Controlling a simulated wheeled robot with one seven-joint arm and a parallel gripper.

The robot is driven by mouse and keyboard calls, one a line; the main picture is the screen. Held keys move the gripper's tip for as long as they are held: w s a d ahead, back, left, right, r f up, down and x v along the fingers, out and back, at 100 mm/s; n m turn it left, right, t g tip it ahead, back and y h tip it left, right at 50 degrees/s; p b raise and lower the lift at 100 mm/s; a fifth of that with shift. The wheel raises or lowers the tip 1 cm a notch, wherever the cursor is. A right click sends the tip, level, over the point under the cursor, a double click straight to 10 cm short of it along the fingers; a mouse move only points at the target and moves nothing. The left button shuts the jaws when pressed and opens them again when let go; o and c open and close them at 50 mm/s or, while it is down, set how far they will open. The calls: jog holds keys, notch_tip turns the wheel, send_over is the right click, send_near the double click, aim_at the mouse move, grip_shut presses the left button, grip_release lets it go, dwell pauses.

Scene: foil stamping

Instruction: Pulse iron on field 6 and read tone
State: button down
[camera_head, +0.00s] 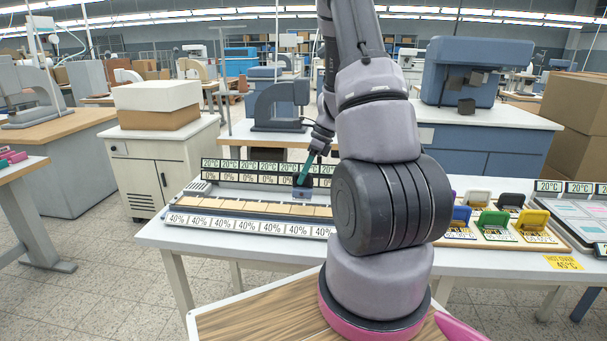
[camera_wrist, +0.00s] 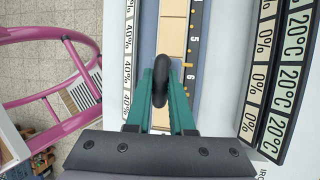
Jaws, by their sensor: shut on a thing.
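My gripper (camera_head: 311,160) is shut on a dark iron, its fingers teal; in the wrist view the gripper (camera_wrist: 162,68) grips the iron's black rounded handle (camera_wrist: 160,92). In the head view the iron (camera_head: 302,193) is upright at the far side of the field strip (camera_head: 250,207). The tan fields show in the wrist view beside a dark scale (camera_wrist: 192,40) numbered 4, 5 and 6. The iron is by the 5 and 6 marks, but its base is hidden, so contact cannot be told. Tiles behind read 20°C and 0%; front tiles (camera_head: 232,226) read 40%.
Several stamps with coloured handles, including a green one (camera_head: 493,220), stand right of my arm. A panel with pastel fields (camera_head: 585,212) lies at the far right, near a yellow sign (camera_head: 564,263) reading 45°C. The table's left front edge is bare. My arm hides the table's middle.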

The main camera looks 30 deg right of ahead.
aim_at(306, 182)
dwell(0.4)
jog(key=shift+f, duration=1.85)
jog(key=shift+f, duration=0.45)
jog(key=shift+r, duration=0.1)
dwell(0.4)
jog(key=shift+r, duration=2.2)
jog(key=shift+f, duration=0.15)
